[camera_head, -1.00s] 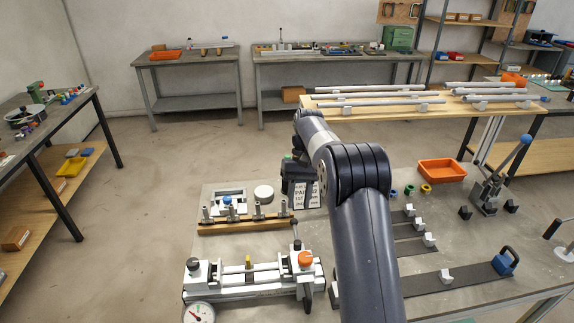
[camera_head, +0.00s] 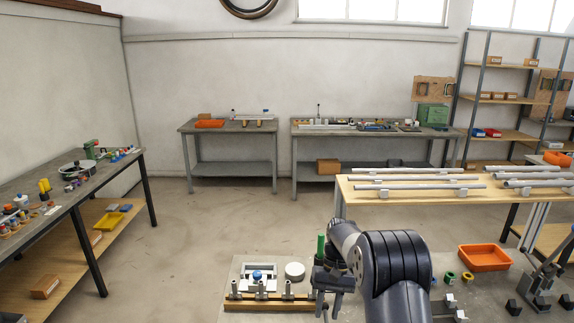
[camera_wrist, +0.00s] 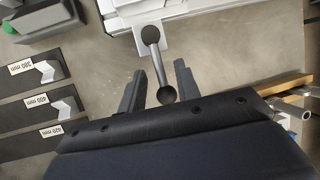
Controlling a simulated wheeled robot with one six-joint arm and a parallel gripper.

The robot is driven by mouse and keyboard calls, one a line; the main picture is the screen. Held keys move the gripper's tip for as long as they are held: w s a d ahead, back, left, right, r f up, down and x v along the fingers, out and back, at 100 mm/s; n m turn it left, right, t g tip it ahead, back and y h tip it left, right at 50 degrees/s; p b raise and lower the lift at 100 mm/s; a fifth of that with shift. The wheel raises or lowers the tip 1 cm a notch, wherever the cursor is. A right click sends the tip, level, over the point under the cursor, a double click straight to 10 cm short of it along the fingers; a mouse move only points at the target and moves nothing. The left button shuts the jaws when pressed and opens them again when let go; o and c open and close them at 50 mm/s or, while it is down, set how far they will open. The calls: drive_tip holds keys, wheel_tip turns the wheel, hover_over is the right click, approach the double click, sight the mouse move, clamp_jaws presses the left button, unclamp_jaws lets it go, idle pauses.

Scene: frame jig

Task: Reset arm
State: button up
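My gripper (camera_head: 322,300) hangs low over the front bench, beside a wooden rail with several upright pins (camera_head: 270,302). In the wrist view my gripper (camera_wrist: 162,90) is open, with its two dark fingers apart. A lever with dark ball ends (camera_wrist: 151,45) shows below; one ball appears between the fingers. I cannot tell how far the lever is below them, and no grip on it shows. My arm hides part of the bench in the head view.
Labelled dark strips with light blocks (camera_wrist: 45,108) lie left in the wrist view. A white round piece (camera_head: 295,271) and an orange tray (camera_head: 484,258) sit on the front bench. A wooden-topped table with metal bars (camera_head: 420,187) stands behind. The floor at left centre is clear.

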drive_tip(key=shift+w+r, duration=0.3)
drive_tip(key=shift+r, duration=0.2)
drive_tip(key=b+v, duration=0.1)
drive_tip(key=v, duration=0.5)
drive_tip(key=p+x, duration=0.1)
drive_tip(key=x, duration=0.6)
drive_tip(key=shift+s+d+f, duration=0.1)
drive_tip(key=shift+s+d, duration=0.05)
drive_tip(key=shift+s+d+m+t+y+b, duration=0.1)
drive_tip(key=shift+d+m+t+y+b, duration=0.15)
drive_tip(key=shift+m, duration=0.45)
drive_tip(key=shift+d+m+t+y+b, duration=0.15)
drive_tip(key=shift+d+m+y, duration=0.2)
drive_tip(key=shift+m, duration=0.35)
